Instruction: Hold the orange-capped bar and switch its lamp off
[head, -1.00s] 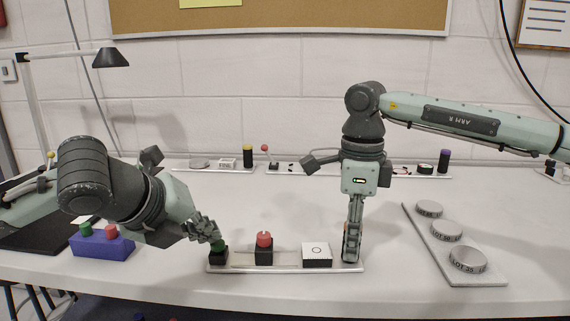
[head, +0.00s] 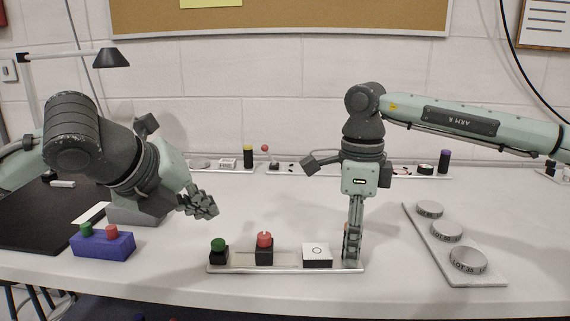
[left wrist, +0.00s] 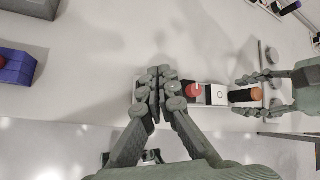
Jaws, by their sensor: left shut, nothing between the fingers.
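The orange-capped bar (left wrist: 243,95) is dark and stands at the right end of the front metal plate (head: 285,269). My right gripper (head: 351,250) has its fingers around it; the left wrist view shows them (left wrist: 257,94) on both sides. In the head view these fingers hide the bar. On the same plate are a green button (head: 218,245), a red knob (head: 264,240) and a white box (head: 317,255) with a dark ring on top; no glow shows on it. My left gripper (head: 204,208) is shut and empty, above and behind the green button, apart from it.
A blue box (head: 102,246) with a green and a red button stands front left. A tray (head: 480,268) with labelled round discs lies right. A back row holds a yellow-capped post (head: 248,156), a red-balled lever (head: 266,152) and a purple-capped post (head: 444,161).

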